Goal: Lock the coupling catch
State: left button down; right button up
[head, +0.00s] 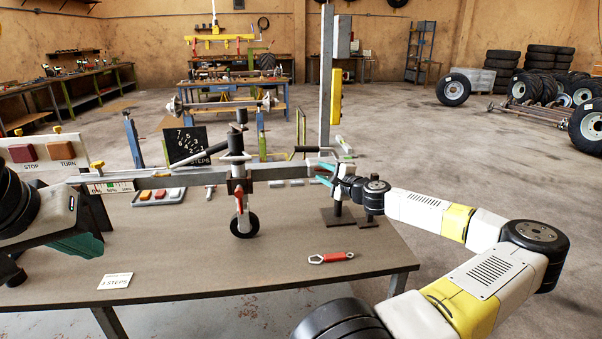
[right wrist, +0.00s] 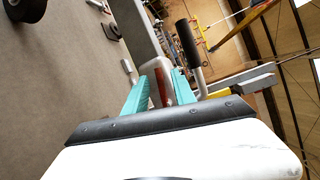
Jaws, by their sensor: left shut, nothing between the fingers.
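The trailer drawbar (head: 285,173) lies level across the bench, with its coupling head (head: 327,167) at the right end. In the right wrist view the grey coupling head (right wrist: 149,70) shows with a reddish-brown catch piece (right wrist: 164,86) on it. My right gripper (head: 324,174) is at the coupling end. Its teal fingers are parted in the right wrist view (right wrist: 163,83), one on each side of the catch piece; contact is unclear. A black-gripped handle (right wrist: 187,42) rises beside them. My left gripper (head: 88,246) is shut and empty above the bench's left side, away from the coupling.
The bench (head: 180,240) carries a jockey wheel (head: 245,224), a red-handled spanner (head: 331,258), a small card (head: 115,281) and a tray (head: 160,196) of coloured parts. A STOP/TURN panel (head: 45,152) stands at the left. The bench's front middle is mostly clear.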

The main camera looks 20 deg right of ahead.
grip_shut()
jog(key=shift+a+f+n+g+h, duration=0.1)
jog(key=shift+f+n+g+h, duration=0.3)
jog(key=shift+n, duration=0.6)
grip_release()
jog(key=v, duration=0.7)
jog(key=shift+s, duration=0.35)
